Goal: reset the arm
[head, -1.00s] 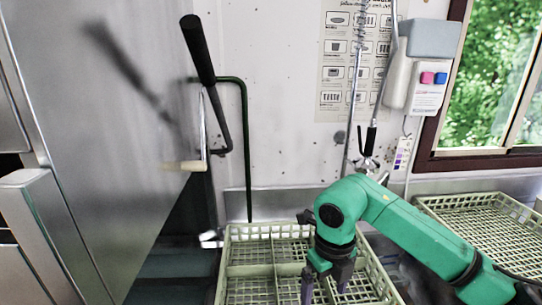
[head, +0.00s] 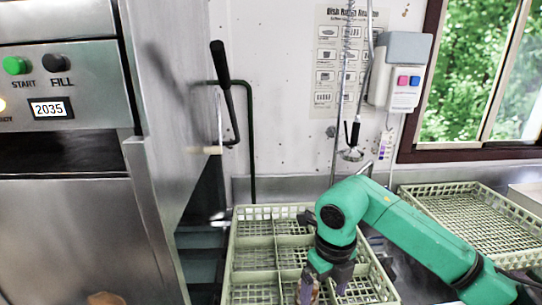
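My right arm, green, comes in from the right. Its gripper (head: 323,289) points down over the pale green divided rack (head: 240,248) at the bottom centre. Its two dark purple-grey fingers stand apart. A small tan patch shows beside the left finger at the bottom edge; I cannot tell what it is or whether it is touched. The fingertips are partly cut off by the frame. My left gripper is not in view.
A steel machine with a control panel (head: 62,85) fills the left; a black-handled lever (head: 219,62) is beside it. A second rack (head: 470,215) lies at the right under the window. A spray hose (head: 352,140) hangs behind my arm. A brown thing (head: 105,298) peeks in bottom left.

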